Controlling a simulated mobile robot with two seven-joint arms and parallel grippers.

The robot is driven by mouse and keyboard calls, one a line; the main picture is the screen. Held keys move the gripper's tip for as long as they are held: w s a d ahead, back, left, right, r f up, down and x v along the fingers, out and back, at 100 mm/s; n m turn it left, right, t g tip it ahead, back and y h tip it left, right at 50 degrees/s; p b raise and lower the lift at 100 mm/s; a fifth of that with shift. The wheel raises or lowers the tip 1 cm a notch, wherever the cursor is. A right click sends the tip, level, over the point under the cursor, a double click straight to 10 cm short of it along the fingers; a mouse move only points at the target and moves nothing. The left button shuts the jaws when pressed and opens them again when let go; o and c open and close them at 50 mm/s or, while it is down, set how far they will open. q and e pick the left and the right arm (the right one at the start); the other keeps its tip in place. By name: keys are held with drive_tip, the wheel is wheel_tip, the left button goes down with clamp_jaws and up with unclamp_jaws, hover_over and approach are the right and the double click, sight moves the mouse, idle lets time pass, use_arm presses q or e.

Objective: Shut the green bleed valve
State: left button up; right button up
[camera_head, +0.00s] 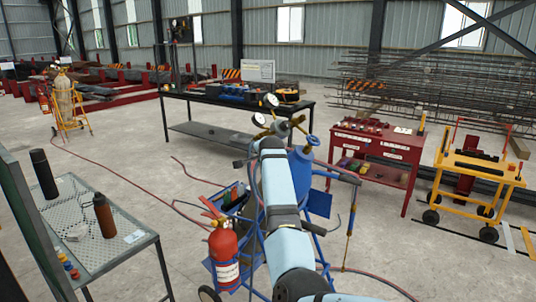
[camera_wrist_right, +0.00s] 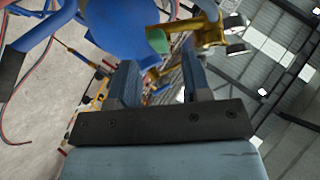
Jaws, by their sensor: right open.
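The green bleed valve (camera_wrist_right: 157,41) shows as a small green knob beside the brass regulator body (camera_wrist_right: 194,34) in the right wrist view. My right gripper (camera_wrist_right: 160,68) is open, its two dark fingers pointing toward the green knob. The knob appears just beyond the fingertips, and I cannot tell whether they touch it. In the head view my right arm reaches over the blue gas cylinder (camera_head: 302,165), toward the regulator gauges (camera_head: 270,101). The arm hides part of the regulator there, and I cannot make out the green knob. My left gripper is not in view.
The cylinder stands on a blue cart with a red fire extinguisher (camera_head: 224,255) and hoses. A mesh table (camera_head: 90,235) with bottles is at the left. A black workbench (camera_head: 215,100), red cabinet (camera_head: 372,140) and yellow cart (camera_head: 478,170) stand behind. Concrete floor lies open between them.

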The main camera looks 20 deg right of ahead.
drive_tip(key=v, duration=0.8)
